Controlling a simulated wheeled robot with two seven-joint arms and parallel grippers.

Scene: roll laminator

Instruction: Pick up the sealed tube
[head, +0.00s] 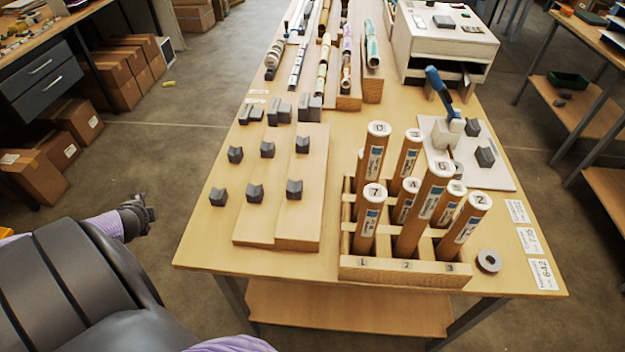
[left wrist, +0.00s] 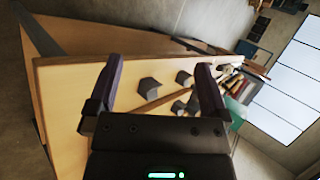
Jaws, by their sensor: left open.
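Several brown cardboard tubes with white numbered end caps stand in a wooden rack (head: 425,271) at the table's front right. One capped 7 (head: 368,225) is front left, one capped 6 (head: 424,208) in the middle, one capped 2 (head: 464,226) front right and one capped 0 (head: 374,155) at the back. I cannot tell which is the sealed tube. My left gripper (head: 141,213) is left of the table, well apart from the rack. In the left wrist view my left gripper (left wrist: 160,84) is open and empty. My right gripper is not in view.
Grey V-shaped blocks (head: 254,193) stand in pairs on the table and a wooden board (head: 265,220). A blue-handled press (head: 447,125) stands behind the rack. Long rolls and a white machine (head: 440,45) fill the back.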

